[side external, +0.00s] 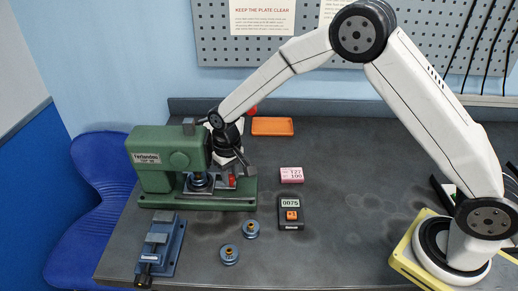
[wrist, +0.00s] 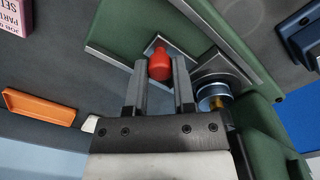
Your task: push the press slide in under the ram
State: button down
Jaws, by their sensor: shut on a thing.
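The green press (side external: 165,160) stands at the left of the bench, on a green base. Its press slide is a metal plate low at the front of the press; part of it shows in the wrist view (wrist: 222,66). The slide's red knob (wrist: 160,66) sits between my fingertips, and it also shows in the side view (side external: 232,181). My gripper (wrist: 160,74) is shut on the knob, with a finger on each side. A round blue and silver part with brass (wrist: 213,97) is beside the right finger. The ram's underside is hidden by the press body.
A blue vise-like fixture (side external: 160,245) and two blue round pieces (side external: 250,229) lie in front of the press. A dark meter (side external: 291,214), a pink box (side external: 291,174) and an orange tray (side external: 272,126) lie to the right. The bench's right middle is clear.

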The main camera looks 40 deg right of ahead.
jog(key=shift+w+a+r, duration=0.1)
jog(key=shift+w+a, duration=0.15)
jog(key=c, duration=0.5)
grip_release()
jog(key=shift+c, duration=0.2)
jog(key=shift+o, duration=0.5)
jog(key=shift+s+d, duration=0.1)
jog(key=shift+r, duration=3.9)
